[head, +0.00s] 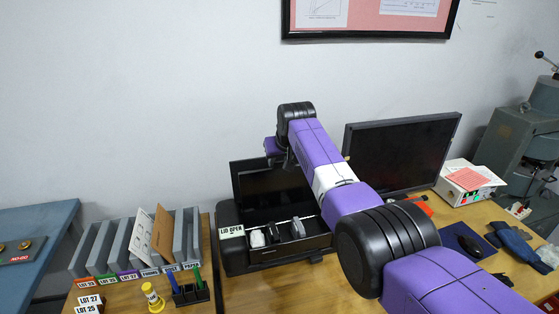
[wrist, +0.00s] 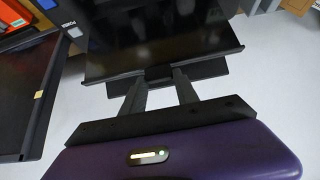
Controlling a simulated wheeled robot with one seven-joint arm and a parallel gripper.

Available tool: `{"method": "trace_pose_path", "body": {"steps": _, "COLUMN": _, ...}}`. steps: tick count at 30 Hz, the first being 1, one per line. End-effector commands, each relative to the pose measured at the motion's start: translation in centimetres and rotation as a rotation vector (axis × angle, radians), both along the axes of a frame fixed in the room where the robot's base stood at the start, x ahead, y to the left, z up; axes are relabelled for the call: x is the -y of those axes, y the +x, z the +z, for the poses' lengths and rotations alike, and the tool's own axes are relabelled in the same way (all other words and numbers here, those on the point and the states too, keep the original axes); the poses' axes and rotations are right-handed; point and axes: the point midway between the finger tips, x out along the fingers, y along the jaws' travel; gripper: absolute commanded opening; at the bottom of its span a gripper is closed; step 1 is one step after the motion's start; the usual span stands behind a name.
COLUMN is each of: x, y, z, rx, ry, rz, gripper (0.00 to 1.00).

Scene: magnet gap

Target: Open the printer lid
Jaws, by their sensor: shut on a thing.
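The black printer (head: 277,252) stands on the wooden desk, its front cavity showing grey and white parts inside. Its dark lid (head: 250,184) is raised and stands steeply at the back of the body. A white label (head: 231,231) on the printer's left corner reads "LID OPEN". My gripper (head: 287,162) is at the upper edge of the lid, partly hidden by my own wrist. In the wrist view my gripper (wrist: 158,77) has both fingers at the edge of the dark lid (wrist: 160,55), shut on it. The exact contact is hard to see.
A black monitor (head: 402,152) stands right of the printer, close to my arm. Grey lot racks (head: 103,247), a pen holder (head: 190,293) and a yellow object (head: 152,297) are at left. A white box (head: 467,183) is at far right. Bare wall lies behind the lid.

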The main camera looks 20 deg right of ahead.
Motion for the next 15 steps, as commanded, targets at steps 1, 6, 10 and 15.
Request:
{"method": "trace_pose_path", "body": {"steps": 1, "x": -0.03, "y": 0.24, "z": 0.47, "rx": 0.011, "ry": 0.001, "rz": 0.001, "gripper": 0.0}}
{"method": "trace_pose_path", "body": {"steps": 6, "x": -0.03, "y": 0.24, "z": 0.51, "rx": 0.012, "ry": 0.001, "rz": 0.001, "gripper": 0.5}}
{"method": "trace_pose_path", "body": {"steps": 10, "x": -0.02, "y": 0.18, "z": 0.37, "rx": 0.008, "ry": 0.001, "rz": 0.001, "gripper": 0.58}}
{"method": "trace_pose_path", "body": {"steps": 15, "x": -0.01, "y": 0.12, "z": 0.26, "rx": 0.006, "ry": 0.0, "rz": 0.0, "gripper": 0.58}}
